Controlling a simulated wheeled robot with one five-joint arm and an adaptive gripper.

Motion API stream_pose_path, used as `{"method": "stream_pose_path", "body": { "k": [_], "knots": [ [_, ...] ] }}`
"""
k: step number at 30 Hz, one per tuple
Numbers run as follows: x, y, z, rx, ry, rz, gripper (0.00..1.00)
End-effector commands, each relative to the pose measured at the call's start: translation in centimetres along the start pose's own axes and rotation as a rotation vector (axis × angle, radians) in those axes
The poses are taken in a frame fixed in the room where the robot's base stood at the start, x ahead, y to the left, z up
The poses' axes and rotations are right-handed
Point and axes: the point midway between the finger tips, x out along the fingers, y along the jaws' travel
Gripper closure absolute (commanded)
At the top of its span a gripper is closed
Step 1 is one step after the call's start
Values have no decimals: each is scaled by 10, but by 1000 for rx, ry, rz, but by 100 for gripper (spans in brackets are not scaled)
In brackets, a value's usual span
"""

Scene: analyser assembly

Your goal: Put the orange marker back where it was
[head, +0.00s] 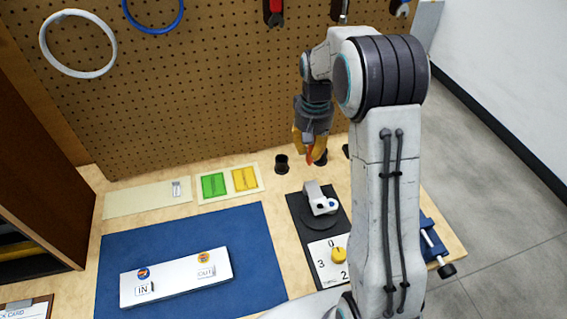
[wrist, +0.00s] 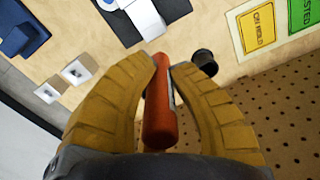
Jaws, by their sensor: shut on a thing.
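My gripper (head: 311,145) has yellow fingers and hangs above the back of the bench, in front of the pegboard. It is shut on the orange marker (head: 310,153). In the wrist view the marker (wrist: 160,118) lies between the two fingertips (wrist: 162,68), with its far end pointing away from me. A black cup-like holder (head: 282,163) stands on the bench to the left of the gripper. A second dark holder (head: 321,158) is partly hidden behind the gripper and marker, and a third (head: 346,151) is mostly hidden by my arm. One dark holder (wrist: 205,62) shows beside the right finger in the wrist view.
A white-and-grey device (head: 320,199) on a black base stands in front of the holders. Green (head: 213,185) and yellow (head: 245,179) cards lie left. A blue mat (head: 185,245) carries a white block (head: 176,277). A blue vise-like tool (head: 432,240) is at the right edge.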

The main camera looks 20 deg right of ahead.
Motion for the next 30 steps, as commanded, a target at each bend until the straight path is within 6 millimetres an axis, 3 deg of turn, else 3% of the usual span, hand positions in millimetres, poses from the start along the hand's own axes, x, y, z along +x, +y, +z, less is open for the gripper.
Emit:
{"method": "stream_pose_path", "body": {
  "k": [18,30],
  "knots": [
    [58,-64,-73,12,0,0,100],
    [72,-74,-84,13,-2,1,100]
  ]
}}
